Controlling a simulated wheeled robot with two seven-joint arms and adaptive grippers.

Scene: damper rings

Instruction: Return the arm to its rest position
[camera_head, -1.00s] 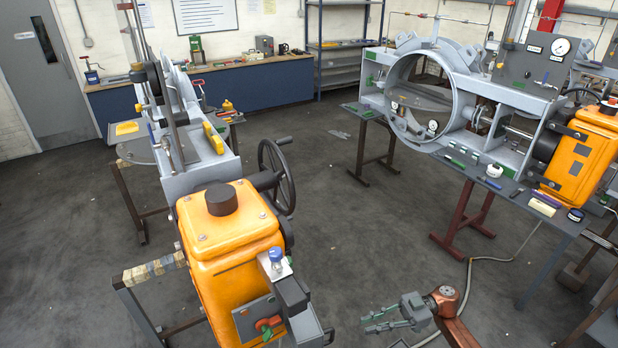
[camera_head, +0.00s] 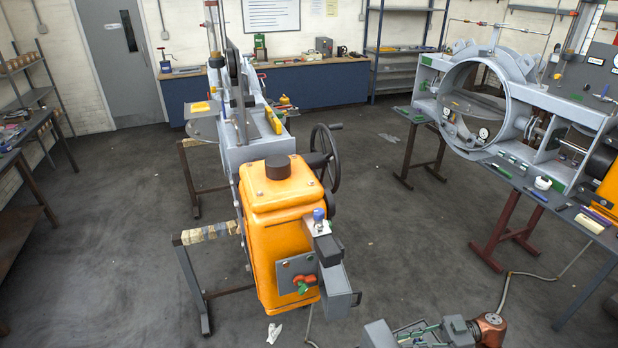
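My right gripper (camera_head: 405,335) shows at the bottom edge of the view, at the end of my copper-coloured arm. It is above the floor, to the right of the orange machine housing (camera_head: 277,225), and apart from it. The bottom edge cuts part of it off, and I cannot tell how far its fingers are apart. I see no object in it. My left gripper is not in view.
A handwheel (camera_head: 325,158) sticks out on the right of the orange-housed machine. A second grey machine with a large ring (camera_head: 450,105) stands on a bench at the right. Shelves (camera_head: 38,85) stand at the far left. The floor (camera_head: 400,220) between the machines is clear.

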